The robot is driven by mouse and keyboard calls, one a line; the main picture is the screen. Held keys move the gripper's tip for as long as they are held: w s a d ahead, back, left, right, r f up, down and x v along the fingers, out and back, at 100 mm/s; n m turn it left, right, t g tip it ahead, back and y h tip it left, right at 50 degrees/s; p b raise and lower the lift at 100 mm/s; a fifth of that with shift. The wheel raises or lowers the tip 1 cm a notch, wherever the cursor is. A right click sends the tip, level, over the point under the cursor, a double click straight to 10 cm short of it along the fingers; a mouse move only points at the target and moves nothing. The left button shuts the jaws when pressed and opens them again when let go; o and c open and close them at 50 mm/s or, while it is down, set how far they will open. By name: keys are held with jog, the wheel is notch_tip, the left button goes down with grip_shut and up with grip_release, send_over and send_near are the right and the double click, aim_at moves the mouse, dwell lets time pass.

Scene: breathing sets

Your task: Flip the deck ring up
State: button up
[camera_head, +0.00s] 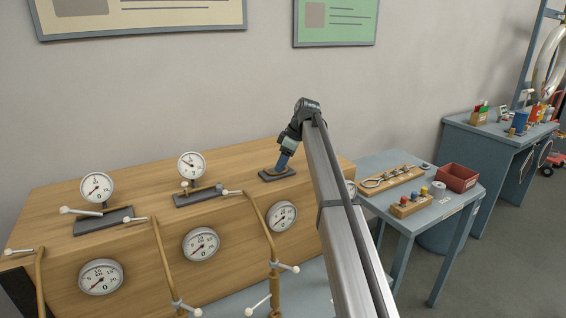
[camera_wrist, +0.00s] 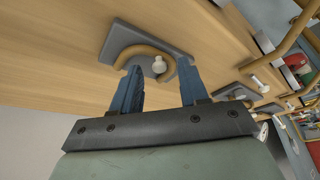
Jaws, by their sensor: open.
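A brass, curved ring-like bar (camera_wrist: 128,50) lies low over a dark grey plate (camera_wrist: 115,38) on the wooden deck. I take it to be the deck ring. A pale round knob (camera_wrist: 158,65) shows near its middle. My gripper (camera_wrist: 160,72) is open, with its two blue fingers apart. In the wrist view the knob and part of the ring appear between the fingertips; I cannot tell whether they touch. In the head view my gripper (camera_head: 281,166) is tilted down at the dark plate (camera_head: 276,175), and hides most of the ring.
The sloped wooden console (camera_head: 140,239) carries several gauges, with levers and brass pipes along its front. A gauge (camera_head: 191,166) on a plate stands left of my gripper. A blue-grey table (camera_head: 378,163) at right holds a red bin (camera_head: 457,177) and wooden blocks.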

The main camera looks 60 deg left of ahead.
grip_shut()
jog(key=shift+w+a+r+h, duration=0.1)
jog(key=shift+a+r+h, duration=0.45)
jog(key=shift+h, duration=0.25)
jog(key=shift+a+r+h, duration=0.2)
jog(key=shift+a+h, duration=0.05)
jog(key=shift+h, duration=0.55)
grip_release()
jog(key=v, duration=0.7)
jog(key=shift+r, duration=0.25)
